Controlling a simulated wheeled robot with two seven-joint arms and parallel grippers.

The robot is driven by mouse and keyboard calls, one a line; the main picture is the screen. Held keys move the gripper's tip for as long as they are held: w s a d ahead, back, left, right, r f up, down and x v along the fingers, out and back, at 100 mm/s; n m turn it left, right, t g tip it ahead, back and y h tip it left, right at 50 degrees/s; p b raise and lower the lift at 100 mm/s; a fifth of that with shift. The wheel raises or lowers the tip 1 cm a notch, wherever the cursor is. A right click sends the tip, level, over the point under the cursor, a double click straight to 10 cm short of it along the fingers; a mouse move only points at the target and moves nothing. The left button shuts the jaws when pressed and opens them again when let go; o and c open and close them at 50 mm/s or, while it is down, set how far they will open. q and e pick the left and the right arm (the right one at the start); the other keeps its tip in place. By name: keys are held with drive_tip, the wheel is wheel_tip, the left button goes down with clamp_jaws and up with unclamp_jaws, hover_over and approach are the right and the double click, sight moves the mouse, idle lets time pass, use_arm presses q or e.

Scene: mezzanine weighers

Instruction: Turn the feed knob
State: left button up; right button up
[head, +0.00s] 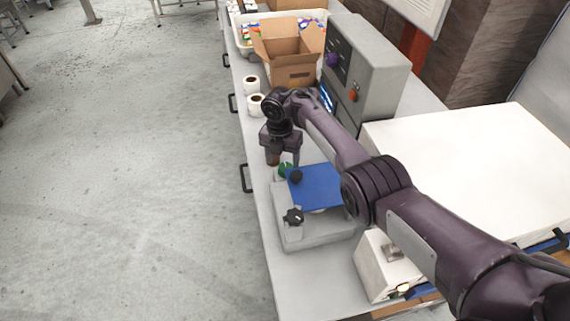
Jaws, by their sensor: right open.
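Several knobs show, and I cannot tell by label which is the feed knob. A black knob (293,216) with a pale mark sits on the front of a grey weigher with a blue pan (318,187). My right gripper (284,163) is open and points down above the far left corner of the weigher, apart from the black knob. A small green item (285,171) and a dark round part (296,177) show just below it. My left gripper is out of view.
An open cardboard box (290,58) and a white tray (241,44) are behind. A large white box top (480,165) lies right.

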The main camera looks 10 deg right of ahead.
sight(286, 166)
drive_tip(key=shift+d+f, duration=0.25)
drive_tip(key=shift+f, duration=0.35)
drive_tip(key=shift+d+f, duration=0.2)
drive_tip(key=shift+f, duration=0.35)
drive_tip(key=shift+d+f, duration=0.1)
drive_tip(key=shift+f, duration=0.15)
drive_tip(key=shift+c, duration=0.8)
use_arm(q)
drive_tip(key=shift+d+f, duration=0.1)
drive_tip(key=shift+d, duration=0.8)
use_arm(e)
drive_tip(key=c, duration=0.8)
